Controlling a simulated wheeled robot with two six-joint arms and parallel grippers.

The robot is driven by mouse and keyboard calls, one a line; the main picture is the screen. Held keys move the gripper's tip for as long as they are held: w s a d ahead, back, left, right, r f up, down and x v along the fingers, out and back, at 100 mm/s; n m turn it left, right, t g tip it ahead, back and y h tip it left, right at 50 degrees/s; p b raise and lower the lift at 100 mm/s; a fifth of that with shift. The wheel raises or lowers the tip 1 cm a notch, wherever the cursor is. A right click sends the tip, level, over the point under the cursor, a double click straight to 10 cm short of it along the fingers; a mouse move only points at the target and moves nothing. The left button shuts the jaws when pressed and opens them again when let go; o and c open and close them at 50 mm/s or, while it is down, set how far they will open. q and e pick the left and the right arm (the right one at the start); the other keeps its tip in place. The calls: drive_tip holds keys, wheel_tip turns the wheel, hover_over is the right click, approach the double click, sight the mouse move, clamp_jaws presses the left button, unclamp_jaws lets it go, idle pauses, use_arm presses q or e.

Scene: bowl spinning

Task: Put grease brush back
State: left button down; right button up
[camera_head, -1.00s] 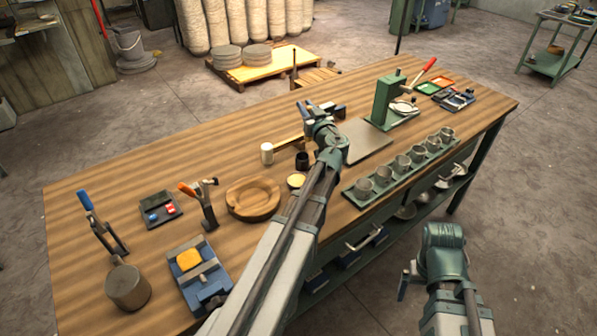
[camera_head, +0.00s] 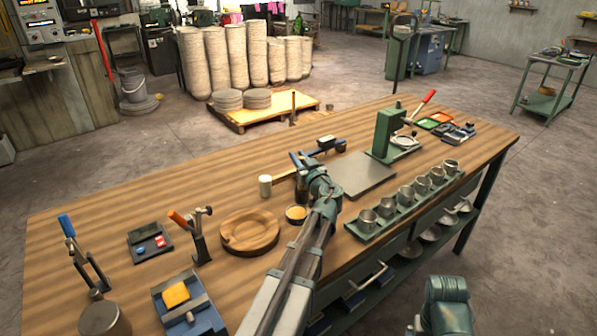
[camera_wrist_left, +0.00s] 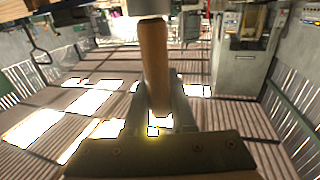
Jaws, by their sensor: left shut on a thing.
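My left gripper (camera_head: 306,165) is above the far middle of the workbench, just behind the grease pot (camera_head: 296,214) and over a dark cup (camera_head: 302,190). In the left wrist view a wooden handle (camera_wrist_left: 153,60) with a pale part at its top edge lies between the fingers (camera_wrist_left: 158,112); I take it for the grease brush. The gripper is shut on it. Its bristles are not visible, and the arm hides it in the head view. My right gripper (camera_head: 411,328) is mostly cut off at the bottom edge, off the bench.
A white-headed mallet (camera_head: 265,186) lies left of the dark cup. A round wooden block (camera_head: 250,231) stands left of the grease pot. A green rack of metal cups (camera_head: 400,208), a grey plate (camera_head: 358,175) and a green press (camera_head: 385,135) are to the right.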

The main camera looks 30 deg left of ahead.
use_arm(q)
drive_tip(key=shift+f+b, duration=1.65)
drive_tip(key=shift+f, duration=0.15)
drive_tip(key=shift+f, duration=0.25)
drive_tip(key=c, duration=0.8)
unclamp_jaws()
drive_tip(key=shift+r, duration=0.1)
drive_tip(key=shift+o, duration=0.2)
drive_tip(key=v, duration=1.2)
drive_tip(key=shift+r, duration=0.2)
